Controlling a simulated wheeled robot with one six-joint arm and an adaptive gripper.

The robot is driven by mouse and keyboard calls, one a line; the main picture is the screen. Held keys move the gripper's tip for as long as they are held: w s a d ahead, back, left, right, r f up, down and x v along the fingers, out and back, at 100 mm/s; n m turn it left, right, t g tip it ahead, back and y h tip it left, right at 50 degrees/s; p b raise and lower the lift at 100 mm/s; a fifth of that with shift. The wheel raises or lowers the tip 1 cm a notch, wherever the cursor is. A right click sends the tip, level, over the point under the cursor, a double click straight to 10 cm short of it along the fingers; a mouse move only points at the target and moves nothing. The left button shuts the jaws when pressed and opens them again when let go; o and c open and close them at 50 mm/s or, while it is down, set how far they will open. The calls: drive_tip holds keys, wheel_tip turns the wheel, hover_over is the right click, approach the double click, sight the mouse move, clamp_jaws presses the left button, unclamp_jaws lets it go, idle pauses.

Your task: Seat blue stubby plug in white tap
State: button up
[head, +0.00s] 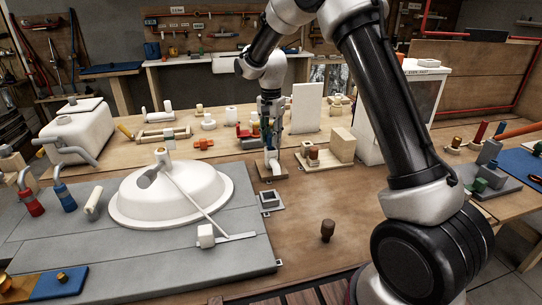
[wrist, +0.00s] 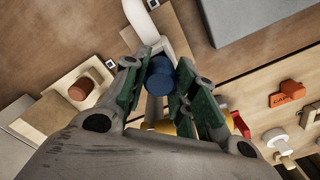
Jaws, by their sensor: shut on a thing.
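The blue stubby plug (wrist: 160,76) is between the green-padded fingers of my gripper (wrist: 155,88) in the wrist view. My gripper (head: 268,128) is shut on it and points down over the bench in the head view. The white tap (wrist: 146,24) is a curved white pipe, directly behind the plug in the wrist view. In the head view the white tap (head: 271,160) stands on a small wooden base, right below my gripper. The fingers and plug hide the tap's opening, so I cannot tell whether the plug touches it or is in it.
A wooden block fixture with a brown-topped plug (head: 313,152) stands close right of the tap. Red and other coloured parts (head: 248,140) lie close left. A large white basin (head: 170,195) is at front left. A brown plug (head: 327,230) stands on the bare bench in front.

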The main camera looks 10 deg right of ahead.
drive_tip(key=shift+f, duration=0.65)
idle(0.3)
drive_tip(key=o, duration=1)
drive_tip(key=shift+r, duration=0.1)
wheel_tip(320, 180, up, 12)
